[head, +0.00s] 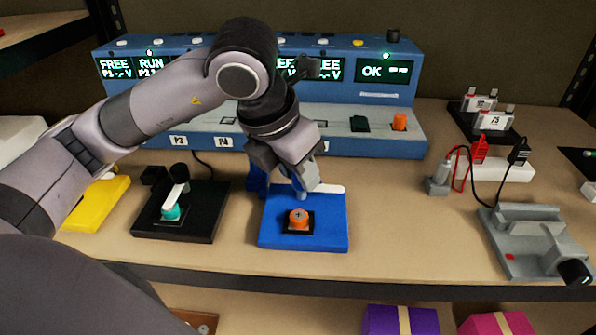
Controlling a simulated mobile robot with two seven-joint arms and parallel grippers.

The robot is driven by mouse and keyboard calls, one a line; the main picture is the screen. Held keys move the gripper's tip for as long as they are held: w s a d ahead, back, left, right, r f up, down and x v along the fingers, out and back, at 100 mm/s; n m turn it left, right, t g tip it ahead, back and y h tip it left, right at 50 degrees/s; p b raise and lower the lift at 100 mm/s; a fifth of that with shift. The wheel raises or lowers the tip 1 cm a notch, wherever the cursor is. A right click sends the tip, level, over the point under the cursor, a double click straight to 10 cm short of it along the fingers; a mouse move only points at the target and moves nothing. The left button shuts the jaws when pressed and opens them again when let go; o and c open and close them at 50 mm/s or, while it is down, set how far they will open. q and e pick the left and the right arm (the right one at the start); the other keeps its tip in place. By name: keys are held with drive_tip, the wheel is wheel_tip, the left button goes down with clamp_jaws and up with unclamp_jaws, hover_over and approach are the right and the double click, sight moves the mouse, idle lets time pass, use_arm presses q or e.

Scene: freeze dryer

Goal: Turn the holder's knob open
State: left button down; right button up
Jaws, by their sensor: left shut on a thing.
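A blue holder (337,230) stands on the bench in front of the blue instrument. A round orange piece (299,217) sits in a black square on its base. My left gripper (308,188) is over the holder's back part, pointing down. It is shut on the pale lever or knob (330,188) there, whose end sticks out to the right. The fingers hide most of that part. A grey holder-like fixture (527,240) with a black knob (574,272) stands at the far right, away from the gripper. My right gripper is not in view.
Left of the blue holder are a black holder (205,228) with a teal-tipped lever and a yellow one (107,205). The blue instrument (400,145) runs along the back. Red and black leads (476,178) lie at the right. Bench between is clear.

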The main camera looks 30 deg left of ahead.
use_arm(q)
drive_tip(key=shift+r+n, duration=0.1)
drive_tip(key=shift+n, duration=0.2)
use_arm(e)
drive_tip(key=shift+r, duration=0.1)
use_arm(q)
drive_tip(key=c, duration=0.8)
unclamp_jaws()
drive_tip(key=shift+p+v, duration=0.65)
drive_tip(key=shift+v, duration=2.95)
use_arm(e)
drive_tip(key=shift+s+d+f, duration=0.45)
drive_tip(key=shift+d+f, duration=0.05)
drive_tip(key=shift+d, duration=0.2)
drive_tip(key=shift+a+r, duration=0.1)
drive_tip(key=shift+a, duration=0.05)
